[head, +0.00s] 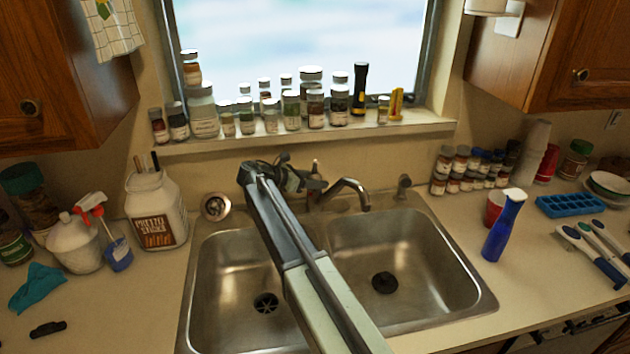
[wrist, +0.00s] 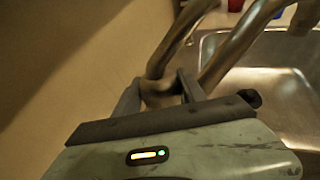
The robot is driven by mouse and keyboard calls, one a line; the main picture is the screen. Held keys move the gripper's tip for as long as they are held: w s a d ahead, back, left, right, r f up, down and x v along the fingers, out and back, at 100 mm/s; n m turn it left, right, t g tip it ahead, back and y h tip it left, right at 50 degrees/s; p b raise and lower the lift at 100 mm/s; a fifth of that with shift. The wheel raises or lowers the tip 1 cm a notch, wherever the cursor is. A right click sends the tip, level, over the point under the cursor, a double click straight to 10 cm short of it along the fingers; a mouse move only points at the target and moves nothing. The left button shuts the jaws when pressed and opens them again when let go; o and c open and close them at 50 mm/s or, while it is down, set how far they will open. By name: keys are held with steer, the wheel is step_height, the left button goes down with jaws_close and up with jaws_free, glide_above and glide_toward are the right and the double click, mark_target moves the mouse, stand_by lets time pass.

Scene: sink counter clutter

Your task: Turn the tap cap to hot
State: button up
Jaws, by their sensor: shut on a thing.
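The metal tap stands behind the double sink, its curved spout (head: 350,188) reaching right over the right basin. In the wrist view the spout (wrist: 238,42) rises to the upper right. The tap cap (wrist: 160,94) is a dull metal piece with a lever (wrist: 180,38) slanting up to the right. My gripper (wrist: 158,92) has one finger on each side of the cap and is shut on it. In the head view my gripper (head: 312,185) is at the tap, and my arm crosses the sink. The gripper hides much of the cap there.
The left basin (head: 225,275) and right basin (head: 420,250) look empty. Jars line the window sill (head: 300,136) above. A blue bottle (head: 502,228) stands right of the sink, a large white jar (head: 155,210) left. A sink strainer (head: 215,207) lies by the back left corner.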

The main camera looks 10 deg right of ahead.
mark_target(309, 178)
steer(key=shift+m+g, duration=0.5)
steer(key=o, duration=1.1)
steer(key=shift+a, duration=0.1)
steer(key=p+v, duration=0.3)
steer(key=v, duration=0.4)
steer(key=shift+a+r, duration=0.15)
steer(key=shift+a, duration=0.1)
steer(key=shift+s, duration=0.1)
